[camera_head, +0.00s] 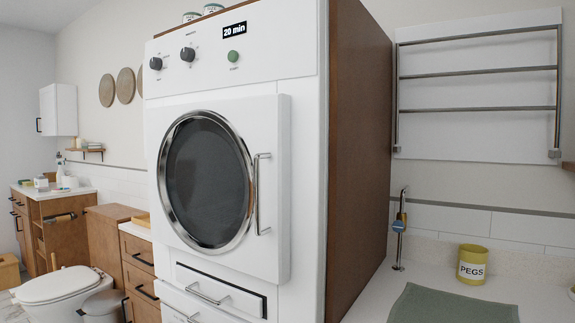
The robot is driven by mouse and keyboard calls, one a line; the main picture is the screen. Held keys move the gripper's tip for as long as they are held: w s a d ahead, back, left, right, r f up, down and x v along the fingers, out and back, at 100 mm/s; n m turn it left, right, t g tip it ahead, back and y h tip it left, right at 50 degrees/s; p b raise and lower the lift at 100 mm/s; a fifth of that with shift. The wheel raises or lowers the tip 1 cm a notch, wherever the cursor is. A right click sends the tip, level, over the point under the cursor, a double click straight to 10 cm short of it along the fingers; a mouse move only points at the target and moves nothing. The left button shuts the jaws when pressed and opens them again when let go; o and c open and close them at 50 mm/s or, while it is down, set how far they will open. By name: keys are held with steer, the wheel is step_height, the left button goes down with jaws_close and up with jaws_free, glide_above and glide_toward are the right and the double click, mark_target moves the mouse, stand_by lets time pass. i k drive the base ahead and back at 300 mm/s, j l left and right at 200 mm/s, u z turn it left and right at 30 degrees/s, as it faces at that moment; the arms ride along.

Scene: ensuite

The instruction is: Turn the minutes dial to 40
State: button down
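The white dryer (278,120) stands in the middle of the head camera view, its round dark door shut. Its control panel has two dark dials. The right dial (187,54) sits under a small label that looks like "minutes", though it is too small to read surely. The left dial (156,63) is near the panel's left edge. The black display (234,30) reads "20 min". A green button (233,56) is below the display. My gripper is not in this view.
The dryer door has a vertical handle (261,194), with a drawer handle (207,292) below. At right, a counter holds a yellow pegs pot (472,265), a green mat (452,304) and a tap (400,228). A toilet (58,288) and wooden cabinets stand at left.

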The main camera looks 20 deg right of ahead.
mark_target(188, 55)
steer(key=i+j+z, duration=0.55)
steer(key=z, duration=0.25)
steer(key=j, duration=0.1)
